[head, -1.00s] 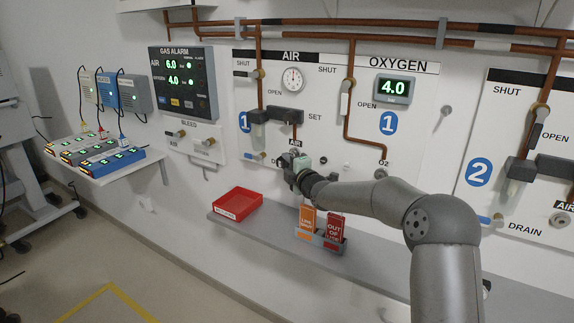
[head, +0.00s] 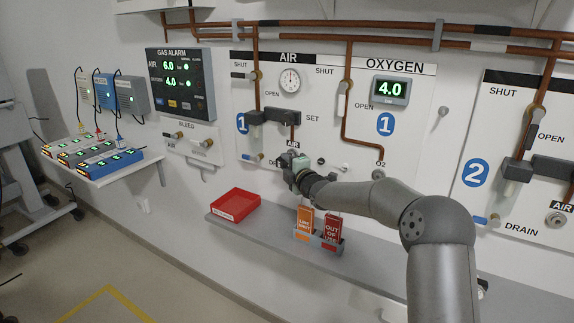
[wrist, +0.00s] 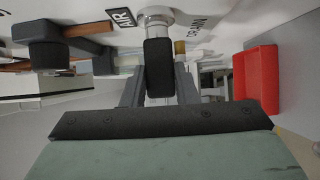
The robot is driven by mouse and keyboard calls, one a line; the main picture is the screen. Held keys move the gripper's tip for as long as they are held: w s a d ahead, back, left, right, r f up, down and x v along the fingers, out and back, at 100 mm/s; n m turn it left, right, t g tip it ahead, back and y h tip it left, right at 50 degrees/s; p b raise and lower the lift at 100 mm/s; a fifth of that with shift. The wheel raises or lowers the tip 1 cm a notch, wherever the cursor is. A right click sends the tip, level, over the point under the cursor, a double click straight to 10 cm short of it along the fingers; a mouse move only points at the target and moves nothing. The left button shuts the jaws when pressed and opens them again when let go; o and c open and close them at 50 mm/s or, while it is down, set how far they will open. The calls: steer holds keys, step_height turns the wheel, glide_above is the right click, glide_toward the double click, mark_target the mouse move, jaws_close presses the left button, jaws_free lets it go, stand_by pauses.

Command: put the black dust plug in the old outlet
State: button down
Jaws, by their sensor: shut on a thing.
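The black dust plug (wrist: 159,68) is between the two fingers of my gripper (wrist: 159,90) in the wrist view. My gripper is shut on it. Beyond the plug is a round metal outlet (wrist: 155,18), below the AIR label (head: 292,142) of panel 1. The plug's far end overlaps the outlet's lower edge in the wrist view, and I cannot tell whether it is seated or just in front. In the head view my gripper (head: 290,163) is at the wall under that label and hides the plug and the outlet.
A red tray (head: 234,206) sits on the grey shelf (head: 275,237) below. Orange and red tags (head: 305,222) stand in a holder to its right. The dark regulator block (head: 285,116) and copper pipes are above my gripper. The oxygen outlet (head: 378,174) is to the right.

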steer(key=c, duration=1.1)
jaws_free()
steer(key=shift+o, duration=0.2)
steer(key=s+d+f+m+g+h+p, duration=0.1)
steer(key=s+d+f+m+g+h, duration=0.15)
steer(key=s+d+m, duration=0.6)
steer(key=s+d+f+m+g+h, duration=0.1)
steer(key=s+d+m+g+h, duration=0.25)
steer(key=s, duration=1.05)
steer(key=s+d+f+m+g+h+p, duration=0.1)
steer(key=s+d+f+m+g+h, duration=0.2)
steer(key=s+d, duration=0.7)
steer(key=s+a+m+g+p, duration=0.1)
steer(key=s+m+g, duration=0.4)
steer(key=s, duration=1.8)
steer(key=m, duration=0.4)
steer(key=shift+a+f+g+p, duration=0.15)
steer(key=shift+f+g+p, duration=0.2)
steer(key=shift+g+p, duration=0.05)
